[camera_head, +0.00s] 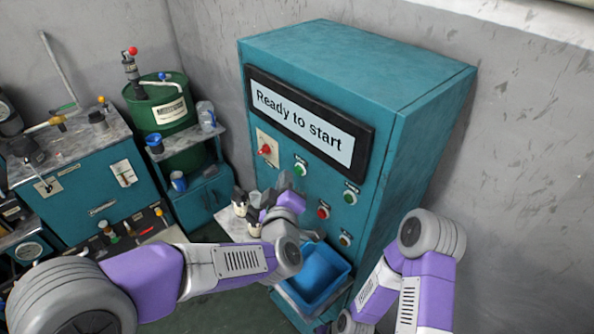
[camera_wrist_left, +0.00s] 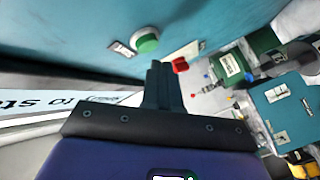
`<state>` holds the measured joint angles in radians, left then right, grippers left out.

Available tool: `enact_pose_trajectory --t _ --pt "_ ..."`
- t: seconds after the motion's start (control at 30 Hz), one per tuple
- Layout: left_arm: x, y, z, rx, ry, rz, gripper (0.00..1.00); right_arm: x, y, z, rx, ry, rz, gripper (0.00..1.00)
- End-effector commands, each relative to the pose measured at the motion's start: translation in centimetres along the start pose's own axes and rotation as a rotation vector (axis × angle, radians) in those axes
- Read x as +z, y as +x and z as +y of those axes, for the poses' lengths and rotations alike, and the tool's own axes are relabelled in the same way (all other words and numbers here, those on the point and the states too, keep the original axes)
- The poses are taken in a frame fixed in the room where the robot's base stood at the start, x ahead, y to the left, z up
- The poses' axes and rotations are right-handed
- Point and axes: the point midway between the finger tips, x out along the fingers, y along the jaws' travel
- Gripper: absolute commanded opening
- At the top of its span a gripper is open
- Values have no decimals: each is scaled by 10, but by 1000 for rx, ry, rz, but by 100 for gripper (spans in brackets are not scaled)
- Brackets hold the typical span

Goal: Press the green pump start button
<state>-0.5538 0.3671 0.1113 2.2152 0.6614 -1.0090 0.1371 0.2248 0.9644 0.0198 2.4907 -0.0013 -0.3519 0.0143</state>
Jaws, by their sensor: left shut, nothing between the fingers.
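The teal control cabinet (camera_head: 420,110) carries a screen reading "Ready to start" (camera_head: 310,122). Below it are a green button (camera_head: 300,168) at the upper left and another green button (camera_head: 350,196) to the right. Their labels are too small to read, so I cannot tell which one starts the pump. My left gripper (camera_head: 285,182) is shut and empty in front of the panel, just below the upper-left green button. In the left wrist view, the shut fingers (camera_wrist_left: 159,68) point towards the panel beside a green button (camera_wrist_left: 147,41), seemingly apart from it. My right gripper is out of view.
A red switch (camera_head: 265,150) sits left of the upper-left green button. A blue tray (camera_head: 320,275) lies below. A green drum (camera_head: 160,105) and teal workbench (camera_head: 85,190) stand left.

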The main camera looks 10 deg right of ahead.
Motion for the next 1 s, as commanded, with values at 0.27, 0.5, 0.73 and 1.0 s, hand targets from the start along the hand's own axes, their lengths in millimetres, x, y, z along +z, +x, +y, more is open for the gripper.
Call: enact_pose_trajectory --t 0.27,0.5,0.73,1.0 --pt "4 5 3 0 0 -1 0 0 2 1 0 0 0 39" --pt "4 6 4 0 0 0 0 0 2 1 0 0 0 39" --pt "5 6 5 0 0 0 0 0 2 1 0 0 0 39" --pt "6 8 6 0 0 0 0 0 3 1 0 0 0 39"
